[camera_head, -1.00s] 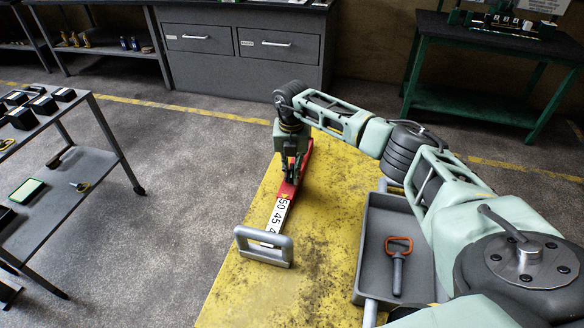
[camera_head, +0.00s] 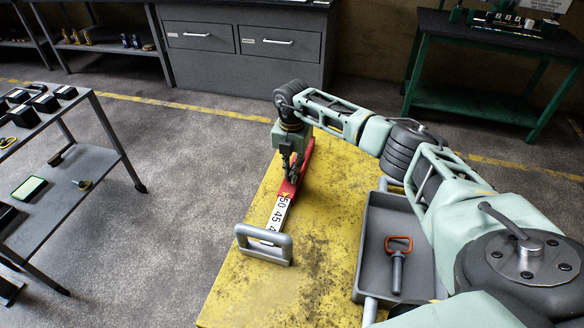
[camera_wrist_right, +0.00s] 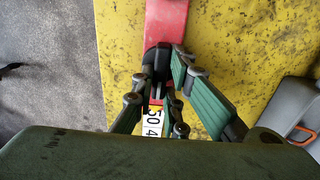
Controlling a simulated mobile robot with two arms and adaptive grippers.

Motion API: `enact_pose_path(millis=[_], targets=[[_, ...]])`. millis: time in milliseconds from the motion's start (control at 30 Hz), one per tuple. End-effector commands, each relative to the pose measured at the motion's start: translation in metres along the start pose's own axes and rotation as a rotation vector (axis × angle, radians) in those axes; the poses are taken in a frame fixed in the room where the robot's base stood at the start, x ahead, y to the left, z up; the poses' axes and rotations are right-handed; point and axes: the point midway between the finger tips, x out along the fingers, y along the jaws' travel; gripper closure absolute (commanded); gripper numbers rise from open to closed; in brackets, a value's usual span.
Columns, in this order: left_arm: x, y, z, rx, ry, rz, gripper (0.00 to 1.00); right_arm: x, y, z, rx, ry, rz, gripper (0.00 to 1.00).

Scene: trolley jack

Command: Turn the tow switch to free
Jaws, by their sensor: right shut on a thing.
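A red bar (camera_head: 305,160) with a white number strip (camera_head: 277,214) lies along the yellow surface (camera_head: 320,245). My right gripper (camera_head: 290,183) points down over the red bar, just beyond the strip's far end. In the right wrist view, its fingers (camera_wrist_right: 166,92) close around a small dark part on the red bar (camera_wrist_right: 166,20), apparently the tow switch. The fingers hide most of that part, and I cannot read its setting. The number strip (camera_wrist_right: 153,122) shows below the fingers. My left gripper is not in view.
A grey loop handle (camera_head: 264,246) stands at the strip's near end. A grey tray (camera_head: 370,250) holding an orange-handled tool (camera_head: 398,258) lies to the right, beside my right arm. A shelf trolley (camera_head: 110,160) stands left, with open floor between.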

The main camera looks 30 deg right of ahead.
Motion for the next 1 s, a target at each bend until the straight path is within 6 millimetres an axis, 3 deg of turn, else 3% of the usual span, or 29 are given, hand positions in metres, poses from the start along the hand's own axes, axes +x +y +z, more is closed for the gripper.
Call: enact_pose_path(millis=[233,567,767,1000], targets=[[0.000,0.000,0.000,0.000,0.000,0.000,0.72,-0.001,0.001,0.000,-0.001,-0.002,0.003,0.69],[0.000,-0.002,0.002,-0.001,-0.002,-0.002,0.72,-0.003,0.001,0.000,-0.002,-0.001,0.002,0.69],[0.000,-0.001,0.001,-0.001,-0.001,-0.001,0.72,-0.031,0.001,0.001,-0.003,-0.004,0.005,0.69],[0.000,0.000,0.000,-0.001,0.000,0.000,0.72,-0.082,0.001,0.001,-0.002,-0.004,0.005,0.69]])
